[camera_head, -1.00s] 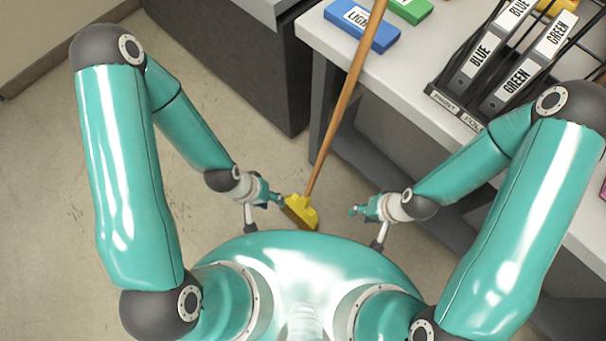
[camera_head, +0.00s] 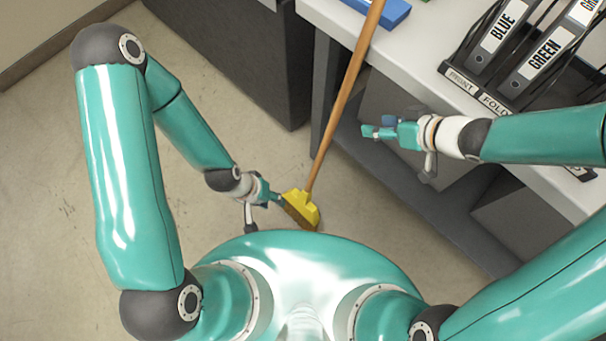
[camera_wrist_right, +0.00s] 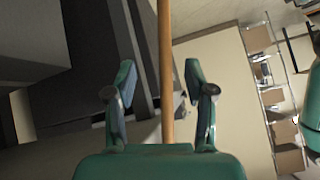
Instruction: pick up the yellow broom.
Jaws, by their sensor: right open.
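The yellow broom has a yellow head with brown bristles (camera_head: 302,208) low in the head view, and a long wooden handle (camera_head: 344,95) slanting up past the table's edge. My right gripper (camera_head: 372,131) is open and empty, to the right of the handle, with its fingers pointing left toward it. In the right wrist view the handle (camera_wrist_right: 166,60) runs upright, lined up between the two open fingers (camera_wrist_right: 160,95); how far ahead it is, I cannot tell. My left gripper (camera_head: 276,198) is just left of the broom head; its fingers are too small to read.
The white table (camera_head: 425,60) holds a blue box (camera_head: 385,12) and a rack of labelled binders (camera_head: 515,55) on the right. A dark grey cabinet (camera_head: 235,60) stands behind. Bare floor (camera_head: 60,180) lies to the left.

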